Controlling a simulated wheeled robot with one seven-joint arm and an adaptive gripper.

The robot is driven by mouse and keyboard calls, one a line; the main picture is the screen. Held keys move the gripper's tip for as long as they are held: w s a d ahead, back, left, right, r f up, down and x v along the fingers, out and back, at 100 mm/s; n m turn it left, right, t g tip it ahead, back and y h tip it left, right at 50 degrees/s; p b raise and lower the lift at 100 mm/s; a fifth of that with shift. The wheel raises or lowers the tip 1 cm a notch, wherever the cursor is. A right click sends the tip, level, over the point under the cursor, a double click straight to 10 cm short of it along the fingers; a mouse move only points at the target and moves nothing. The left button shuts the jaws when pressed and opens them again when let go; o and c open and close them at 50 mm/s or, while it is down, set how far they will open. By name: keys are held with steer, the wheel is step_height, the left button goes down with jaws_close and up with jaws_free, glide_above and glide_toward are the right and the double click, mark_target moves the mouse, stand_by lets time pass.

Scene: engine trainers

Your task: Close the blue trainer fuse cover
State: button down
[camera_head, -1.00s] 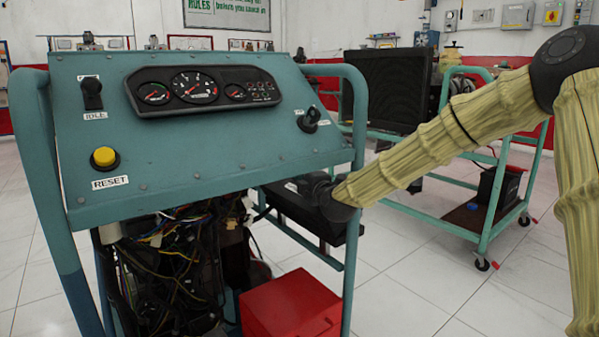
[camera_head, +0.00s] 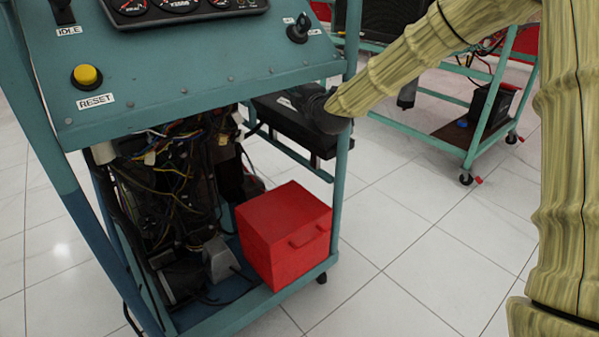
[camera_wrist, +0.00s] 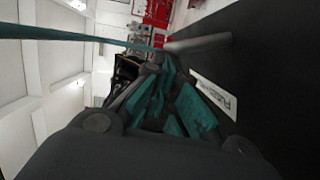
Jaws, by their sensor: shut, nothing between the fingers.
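The blue trainer (camera_head: 190,95) is a blue-green frame with a sloped panel. A black box (camera_head: 275,114) with a small white label sits behind and below the panel's right side in the head view. In the wrist view, a dark flat surface (camera_wrist: 270,60) with a white label that seems to read "Fuse" fills the right side. I take it for the fuse cover; its angle is unclear. My gripper (camera_wrist: 172,98) is shut and empty, with its teal-padded fingers close beside the label; contact cannot be told. In the head view, my black wrist is at the box and the fingers are hidden.
The trainer's right post (camera_head: 341,180) stands by my wrist. A red box (camera_head: 285,235) rests on the lower shelf, with loose wiring (camera_head: 165,180) to its left. Another green cart (camera_head: 490,110) stands at the back right. The tiled floor between is clear.

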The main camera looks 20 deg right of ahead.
steer(key=shift+a+f+b, duration=0.2)
steer(key=shift+f+b, duration=0.1)
steer(key=shift+b, duration=0.35)
